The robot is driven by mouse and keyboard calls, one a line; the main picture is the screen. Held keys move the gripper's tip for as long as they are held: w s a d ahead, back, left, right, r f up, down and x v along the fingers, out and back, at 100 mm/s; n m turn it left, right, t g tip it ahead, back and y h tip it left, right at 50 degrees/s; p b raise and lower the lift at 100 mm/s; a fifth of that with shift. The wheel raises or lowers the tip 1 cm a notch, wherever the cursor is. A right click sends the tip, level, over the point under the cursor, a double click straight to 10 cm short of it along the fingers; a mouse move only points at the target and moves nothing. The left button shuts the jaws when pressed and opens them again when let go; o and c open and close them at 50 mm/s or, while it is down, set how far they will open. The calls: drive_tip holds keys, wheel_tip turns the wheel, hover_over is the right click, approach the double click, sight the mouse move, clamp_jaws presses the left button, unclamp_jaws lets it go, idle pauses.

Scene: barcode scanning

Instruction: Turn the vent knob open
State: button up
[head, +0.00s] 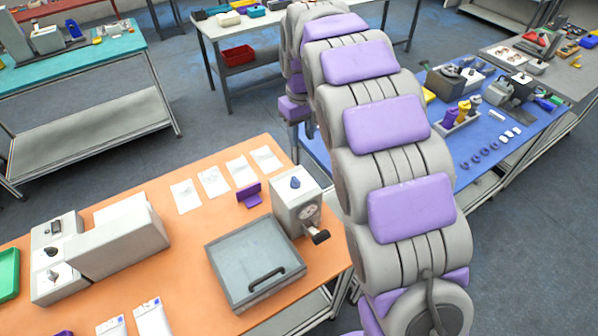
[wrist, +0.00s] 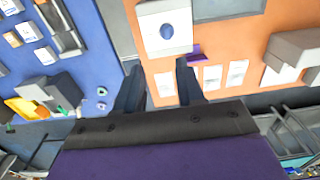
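A light grey box-shaped device (head: 287,212) stands at the right edge of the orange table. A small blue knob (head: 295,183) sits on its white top, and a dark handle sticks out low on its front. No label shows which is the vent knob. In the wrist view the blue knob (wrist: 167,31) is on the white top, ahead of my gripper (wrist: 158,66). My gripper's two dark fingers are apart with nothing between them, and the knob is beyond their tips, not touched. In the head view my arm hides most of the gripper.
A grey tray with a handle (head: 225,255) lies left of the device on the orange table (head: 195,255). A purple stand (head: 249,194) and several white papers are behind it. A blue table (head: 500,165) with tools is to the right. Grey floor lies between tables.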

hover_over(295, 178)
drive_tip(key=a, duration=0.2)
drive_tip(key=f, duration=1)
drive_tip(key=shift+d+f, duration=0.2)
drive_tip(key=shift+f, duration=0.1)
drive_tip(key=d+f, duration=0.2)
drive_tip(key=f, duration=0.1)
drive_tip(key=d+f, duration=0.1)
drive_tip(key=shift+f, duration=0.6)
drive_tip(key=shift+a+f, duration=0.3)
drive_tip(key=shift+a, duration=1.05)
drive_tip(key=shift+c, duration=0.5)
drive_tip(key=shift+d, duration=0.95)
drive_tip(key=c, duration=0.6)
drive_tip(key=shift+a, duration=0.3)
clamp_jaws()
